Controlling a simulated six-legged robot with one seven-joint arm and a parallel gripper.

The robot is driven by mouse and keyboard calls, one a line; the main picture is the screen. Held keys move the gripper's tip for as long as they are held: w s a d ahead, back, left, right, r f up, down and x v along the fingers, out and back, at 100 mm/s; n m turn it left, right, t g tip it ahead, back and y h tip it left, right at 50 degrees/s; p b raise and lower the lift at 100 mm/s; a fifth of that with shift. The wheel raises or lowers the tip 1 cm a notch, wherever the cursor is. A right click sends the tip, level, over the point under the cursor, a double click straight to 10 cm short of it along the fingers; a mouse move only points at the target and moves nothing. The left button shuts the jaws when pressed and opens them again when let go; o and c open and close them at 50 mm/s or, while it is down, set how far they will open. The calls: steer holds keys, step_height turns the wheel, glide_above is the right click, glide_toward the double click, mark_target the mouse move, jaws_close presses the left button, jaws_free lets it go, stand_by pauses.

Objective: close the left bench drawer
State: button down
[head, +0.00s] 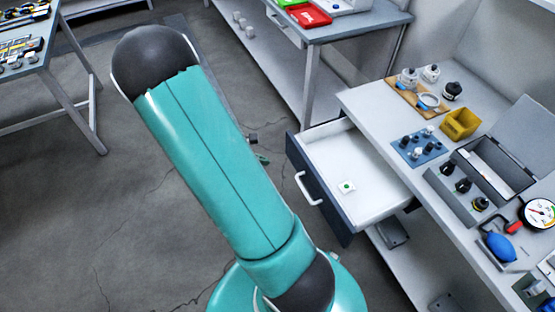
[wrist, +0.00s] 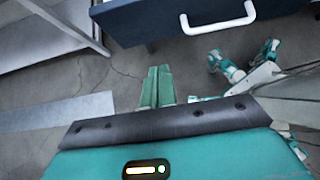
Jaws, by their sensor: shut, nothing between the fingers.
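The bench drawer (head: 345,172) stands pulled out from the bench on the right in the head view. Its front is dark blue with a white bar handle (head: 307,189), and a small white item with a green dot (head: 346,187) lies inside. In the wrist view the drawer front (wrist: 150,22) and handle (wrist: 218,18) are at the top. My gripper (wrist: 157,72) has its green fingers together and empty, below the drawer front and left of the handle in that picture. In the head view my arm hides most of the gripper.
The bench top (head: 365,105) holds a yellow bin (head: 460,124), a blue peg board (head: 419,147), an open case (head: 490,165), a gauge (head: 540,213) and a blue bulb (head: 499,248). Another table (head: 45,75) stands at the left. Bare floor (head: 60,220) lies between.

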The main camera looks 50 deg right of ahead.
mark_target(297, 163)
steer(key=x, duration=0.4)
steer(key=d+r+x, duration=0.1)
steer(key=x, duration=0.6)
steer(key=shift+s+d+r, duration=0.1)
steer(key=shift+s+d, duration=0.35)
steer(key=shift+s, duration=0.05)
steer(key=shift+s+d, duration=0.1)
steer(key=shift+d, duration=0.15)
steer(key=shift+d, duration=0.15)
